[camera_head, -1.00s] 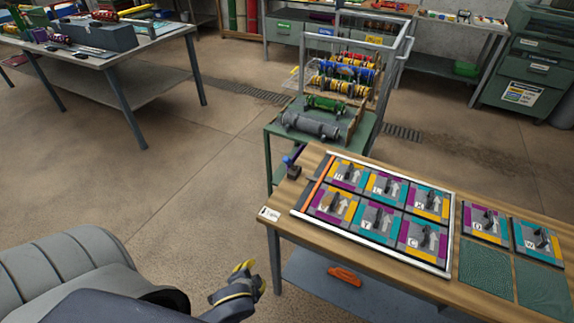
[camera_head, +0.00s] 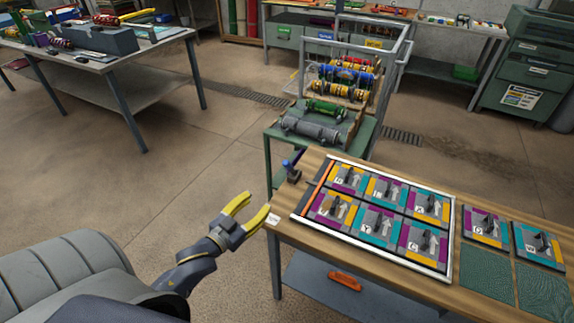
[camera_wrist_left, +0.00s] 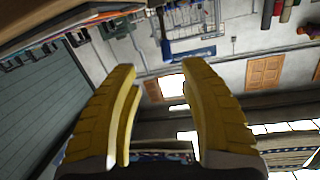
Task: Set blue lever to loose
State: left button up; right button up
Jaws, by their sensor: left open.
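The blue lever (camera_head: 289,164) is a small blue handle on a dark fitting at the left end of the wooden workbench, beside the framed tile board (camera_head: 452,230). Its exact setting is too small to read. My left gripper (camera_head: 256,206) has yellow fingers. It is open and empty, just off the bench's front left corner, lower left of the lever and apart from it. In the left wrist view the open fingers (camera_wrist_left: 160,70) have nothing between them. A blue bar on a dark post (camera_wrist_left: 190,54) shows beyond them; I cannot tell whether it is the lever. My right gripper is not in view.
The wooden workbench (camera_head: 360,256) carries the board of lettered tiles and separate tiles at right. A green cart (camera_head: 318,148) with rollers stands just behind the lever. An orange item (camera_head: 344,281) is on the lower shelf. The floor left of the bench is clear.

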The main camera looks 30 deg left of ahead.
aim_at(287, 164)
pick_arm(q)
jog(key=shift+n+t+h, duration=0.3)
jog(key=shift+t+h, duration=0.1)
jog(key=shift+t, duration=0.2)
jog(key=w, duration=0.6)
jog(key=w+r, duration=0.1)
jog(key=w, duration=0.5)
jog(key=w+r, duration=0.1)
jog(key=w, duration=0.5)
jog(key=shift+d, duration=0.3)
grip_shut()
